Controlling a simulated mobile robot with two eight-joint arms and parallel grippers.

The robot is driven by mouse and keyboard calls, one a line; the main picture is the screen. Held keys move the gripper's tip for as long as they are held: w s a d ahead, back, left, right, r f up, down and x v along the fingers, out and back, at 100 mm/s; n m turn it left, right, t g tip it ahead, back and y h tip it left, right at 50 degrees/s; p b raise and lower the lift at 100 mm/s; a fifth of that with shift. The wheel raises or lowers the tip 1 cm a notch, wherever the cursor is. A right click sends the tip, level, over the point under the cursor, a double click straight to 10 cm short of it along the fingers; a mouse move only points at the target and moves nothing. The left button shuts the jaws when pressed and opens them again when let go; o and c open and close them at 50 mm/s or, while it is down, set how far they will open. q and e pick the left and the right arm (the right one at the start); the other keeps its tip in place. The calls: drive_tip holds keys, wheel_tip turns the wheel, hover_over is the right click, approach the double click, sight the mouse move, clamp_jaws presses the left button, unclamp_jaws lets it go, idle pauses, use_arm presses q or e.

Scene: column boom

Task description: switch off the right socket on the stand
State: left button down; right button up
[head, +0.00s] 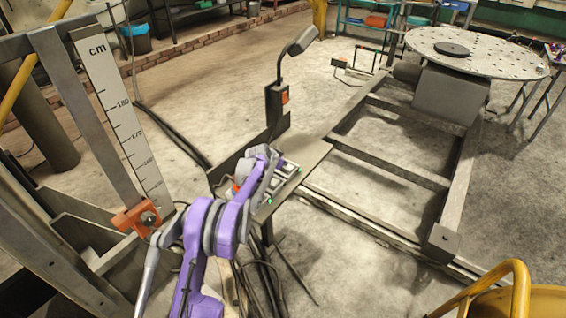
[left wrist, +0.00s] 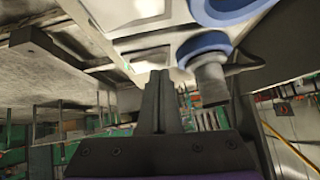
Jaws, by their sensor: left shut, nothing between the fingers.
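The stand's socket panel (head: 283,184) is in the middle of the head view, partly covered by my left arm, with small green lights at its edge. In the left wrist view, a pale panel (left wrist: 140,14) fills the top, with blue round socket parts (left wrist: 205,46) at upper right. A grey plug-like piece (left wrist: 209,82) hangs from one. My left gripper (left wrist: 160,76) is shut and empty, its tips just below the panel in that picture. Contact with it cannot be told. In the head view the fingertips are hidden behind my wrist. The switch positions cannot be made out. My right gripper is not in view.
A dark post with a lamp-like head (head: 278,100) rises behind the panel. A steel frame with a round perforated table (head: 478,52) stands at right. A cm scale (head: 122,120) stands at left. Cables hang below the panel. A yellow rail (head: 490,290) is at lower right.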

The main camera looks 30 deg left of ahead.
use_arm(q)
drive_tip(key=shift+f, duration=0.25)
drive_tip(key=shift+d+r, duration=0.1)
drive_tip(key=shift+d, duration=0.65)
